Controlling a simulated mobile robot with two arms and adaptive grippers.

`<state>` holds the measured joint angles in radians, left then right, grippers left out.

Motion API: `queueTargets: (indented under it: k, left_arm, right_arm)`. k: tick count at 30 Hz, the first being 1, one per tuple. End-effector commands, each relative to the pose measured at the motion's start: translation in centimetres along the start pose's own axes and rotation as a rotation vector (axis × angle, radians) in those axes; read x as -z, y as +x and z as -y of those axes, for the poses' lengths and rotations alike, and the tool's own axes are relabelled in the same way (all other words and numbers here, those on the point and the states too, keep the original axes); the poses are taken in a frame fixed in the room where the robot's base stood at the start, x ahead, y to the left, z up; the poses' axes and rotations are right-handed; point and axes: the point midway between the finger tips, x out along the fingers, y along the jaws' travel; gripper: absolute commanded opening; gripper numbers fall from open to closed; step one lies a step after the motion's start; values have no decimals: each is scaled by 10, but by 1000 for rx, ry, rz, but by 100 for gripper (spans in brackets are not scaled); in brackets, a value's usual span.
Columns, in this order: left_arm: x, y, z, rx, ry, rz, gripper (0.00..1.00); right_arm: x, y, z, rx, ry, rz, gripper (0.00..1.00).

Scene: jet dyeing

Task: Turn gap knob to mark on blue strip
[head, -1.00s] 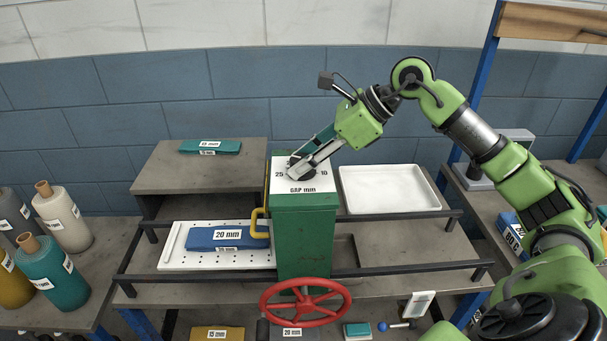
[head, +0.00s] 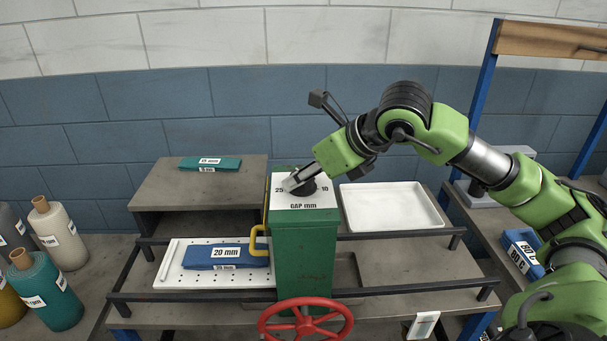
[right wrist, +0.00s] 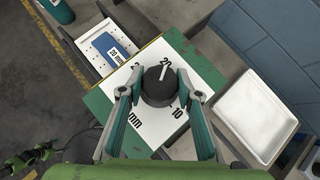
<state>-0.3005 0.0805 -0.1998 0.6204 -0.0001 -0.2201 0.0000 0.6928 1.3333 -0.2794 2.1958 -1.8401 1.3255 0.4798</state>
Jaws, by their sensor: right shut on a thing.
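The black gap knob (head: 303,188) sits on the white "GAP mm" dial plate (head: 312,204) on top of the green housing (head: 303,245). In the right wrist view the knob (right wrist: 158,86) shows a white pointer line aimed up and slightly right, close to a partly covered "20". The "10" is at lower right. My right gripper (right wrist: 160,98) has one finger on each side of the knob and is shut on it. The blue strip (head: 226,252), marked "20 mm", lies on a white perforated tray (head: 172,277). My left gripper is not in view.
A red handwheel (head: 306,320) is on the housing's front, and a yellow handle (head: 257,241) on its left side. An empty white tray (head: 392,228) stands at right. A teal strip (head: 210,163) lies on the raised shelf. Dark rails run along the bench.

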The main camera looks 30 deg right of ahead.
Motion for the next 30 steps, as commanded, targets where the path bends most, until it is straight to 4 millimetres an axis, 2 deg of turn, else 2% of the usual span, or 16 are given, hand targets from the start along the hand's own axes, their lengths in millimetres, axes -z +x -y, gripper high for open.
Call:
queueTargets:
  k: [12,13,14,15,25,30]
  left_arm:
    - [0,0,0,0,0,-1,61]
    - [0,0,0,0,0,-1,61]
    - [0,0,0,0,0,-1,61]
    - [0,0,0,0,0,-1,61]
    - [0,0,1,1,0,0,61]
    - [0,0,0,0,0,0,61]
  right_arm:
    - [-1,0,0,5,5,3,10]
    - [-1,0,0,5,5,3,39]
    - [-1,0,0,5,4,3,47]
    - [-1,0,0,5,4,3,49]
    - [0,-1,0,4,4,1,49]
    - [0,-16,2,7,3,1,49]
